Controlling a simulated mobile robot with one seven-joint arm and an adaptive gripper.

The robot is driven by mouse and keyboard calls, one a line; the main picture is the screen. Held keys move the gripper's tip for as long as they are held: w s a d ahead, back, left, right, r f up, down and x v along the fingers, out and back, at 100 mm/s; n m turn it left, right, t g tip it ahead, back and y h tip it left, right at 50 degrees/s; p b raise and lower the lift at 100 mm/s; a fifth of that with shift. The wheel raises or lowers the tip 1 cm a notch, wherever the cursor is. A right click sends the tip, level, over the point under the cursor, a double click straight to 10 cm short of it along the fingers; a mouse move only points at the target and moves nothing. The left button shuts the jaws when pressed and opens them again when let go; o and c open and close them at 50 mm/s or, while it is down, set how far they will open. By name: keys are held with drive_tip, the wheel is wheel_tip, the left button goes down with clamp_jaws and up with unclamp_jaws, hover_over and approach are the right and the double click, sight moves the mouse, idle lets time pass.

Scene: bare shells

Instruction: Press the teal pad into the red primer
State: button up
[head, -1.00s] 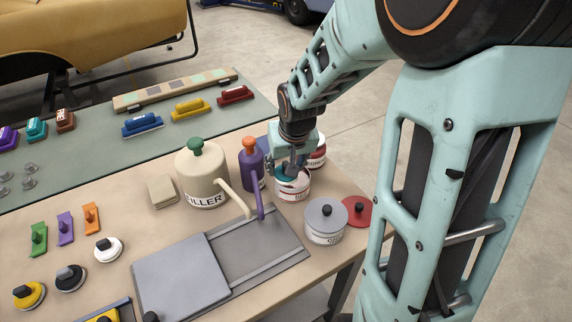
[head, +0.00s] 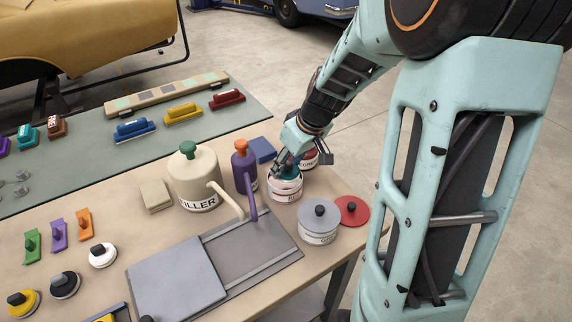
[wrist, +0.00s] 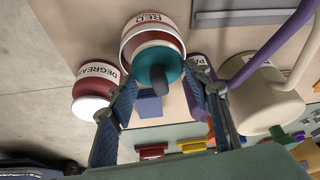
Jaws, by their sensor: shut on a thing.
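The red primer tin (head: 285,190) stands open near the table's right edge, with a white label. In the wrist view the tin (wrist: 150,22) reads RED and shows a dark red inside. The round teal pad (wrist: 155,62) with a dark knob is at the tin's mouth, overlapping the rim. In the head view the pad (head: 289,173) is partly hidden by my gripper (head: 286,163). In the wrist view my gripper (wrist: 162,76) is shut on the pad, one finger at each side. How deep the pad sits in the tin is unclear.
A degreaser tin (wrist: 92,88) stands close beside the red tin. A purple bottle (head: 241,168) with a long spout and a cream filler can (head: 194,178) stand left. A grey-lidded tin (head: 318,224) and a red lid (head: 353,209) are in front. A blue block (head: 262,149) lies behind.

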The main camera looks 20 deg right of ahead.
sight(285, 169)
drive_tip(key=n, duration=0.2)
drive_tip(key=w+r+n+y, duration=0.1)
drive_tip(key=shift+r+n+g, duration=0.2)
drive_tip(key=shift+n+g, duration=0.1)
drive_tip(key=shift+n, duration=0.1)
drive_tip(key=n, duration=0.1)
drive_tip(key=w+r+n+g+y, duration=0.1)
drive_tip(key=n, duration=0.1)
drive_tip(key=shift+a+r, duration=0.1)
drive_tip(key=shift+r, duration=0.15)
drive_tip(key=shift+f+b, duration=0.95)
drive_tip(key=shift+f, duration=2)
drive_tip(key=shift+f+b, duration=0.55)
drive_tip(key=shift+b, duration=0.4)
drive_tip(key=shift+r+p, duration=1.65)
drive_tip(key=shift+r, duration=1.95)
